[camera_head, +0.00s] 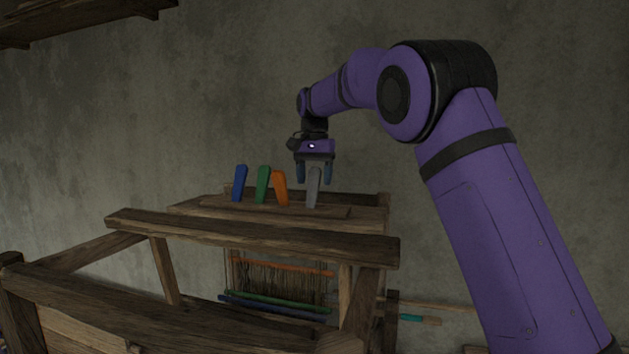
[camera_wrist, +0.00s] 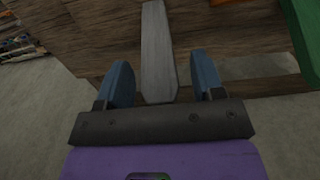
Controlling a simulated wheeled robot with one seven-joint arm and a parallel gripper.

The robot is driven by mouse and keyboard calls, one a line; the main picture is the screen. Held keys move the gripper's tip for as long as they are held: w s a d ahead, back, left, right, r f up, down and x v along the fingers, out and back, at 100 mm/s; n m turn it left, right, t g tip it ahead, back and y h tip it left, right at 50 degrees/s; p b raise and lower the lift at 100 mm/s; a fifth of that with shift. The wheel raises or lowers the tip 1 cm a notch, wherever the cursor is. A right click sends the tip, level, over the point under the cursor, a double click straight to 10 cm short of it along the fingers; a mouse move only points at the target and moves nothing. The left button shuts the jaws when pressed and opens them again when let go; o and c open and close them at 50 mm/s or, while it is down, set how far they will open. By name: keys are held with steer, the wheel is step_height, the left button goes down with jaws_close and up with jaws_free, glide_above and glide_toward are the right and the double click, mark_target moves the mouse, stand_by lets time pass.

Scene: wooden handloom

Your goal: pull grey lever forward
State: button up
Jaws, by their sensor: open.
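The grey lever (camera_head: 313,188) stands on top of the loom's wooden block, the rightmost in a row of levers. My gripper (camera_head: 314,176) is above the block at the upper part of the grey lever, pointing down. In the wrist view the grey lever (camera_wrist: 157,50) shows between the two blue fingers of my gripper (camera_wrist: 160,80), with a gap on each side. The jaws are open and I see no contact with the lever.
Blue (camera_head: 239,183), green (camera_head: 262,184) and orange (camera_head: 280,188) levers stand to the left of the grey one. A wooden loom beam (camera_head: 250,238) crosses in front of the block. The space above the levers is clear up to the wall.

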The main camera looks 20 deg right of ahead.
steer(key=shift+f, duration=0.45)
jaws_close()
